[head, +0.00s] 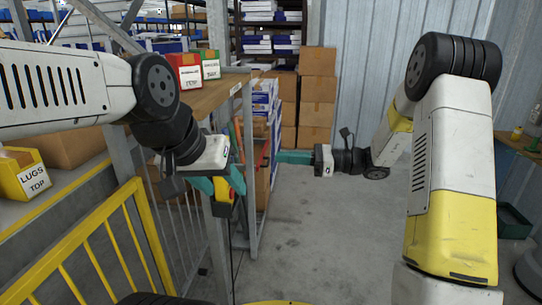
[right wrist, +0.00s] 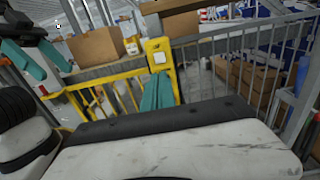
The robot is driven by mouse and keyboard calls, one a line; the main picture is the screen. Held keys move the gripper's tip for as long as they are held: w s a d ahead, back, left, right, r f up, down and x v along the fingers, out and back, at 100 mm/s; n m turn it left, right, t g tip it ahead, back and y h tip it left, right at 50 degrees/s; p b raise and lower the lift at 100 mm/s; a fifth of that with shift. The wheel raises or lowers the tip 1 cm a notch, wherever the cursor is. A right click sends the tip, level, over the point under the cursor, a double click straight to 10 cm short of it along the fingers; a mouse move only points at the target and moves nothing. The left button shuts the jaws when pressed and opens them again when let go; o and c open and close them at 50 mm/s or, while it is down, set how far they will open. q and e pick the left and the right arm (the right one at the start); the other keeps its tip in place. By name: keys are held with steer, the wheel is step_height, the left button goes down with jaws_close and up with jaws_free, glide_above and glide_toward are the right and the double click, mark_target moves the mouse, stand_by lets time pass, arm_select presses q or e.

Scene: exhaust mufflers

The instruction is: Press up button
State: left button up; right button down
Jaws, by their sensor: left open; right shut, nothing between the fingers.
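A yellow control box (right wrist: 158,50) with a small pale mark on its face stands on a post in the right wrist view. The up button cannot be made out. In the head view the yellow box (head: 222,194) is partly hidden by my left gripper (head: 222,186), whose teal fingers are open in front of it. My left gripper also shows at the upper left of the right wrist view (right wrist: 36,62). My right gripper (head: 280,157) is shut and empty, pointing left. Its teal fingers (right wrist: 157,94) appear below the box in the right wrist view; contact cannot be seen.
A yellow railing (head: 95,240) stands at the lower left. Cardboard boxes (head: 317,95) are stacked at the back. A grey barred fence (right wrist: 240,68) runs right of the box. The floor (head: 330,235) is clear in the middle.

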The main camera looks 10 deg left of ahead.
steer(key=a, duration=1.3)
steer(key=shift+w, duration=0.2)
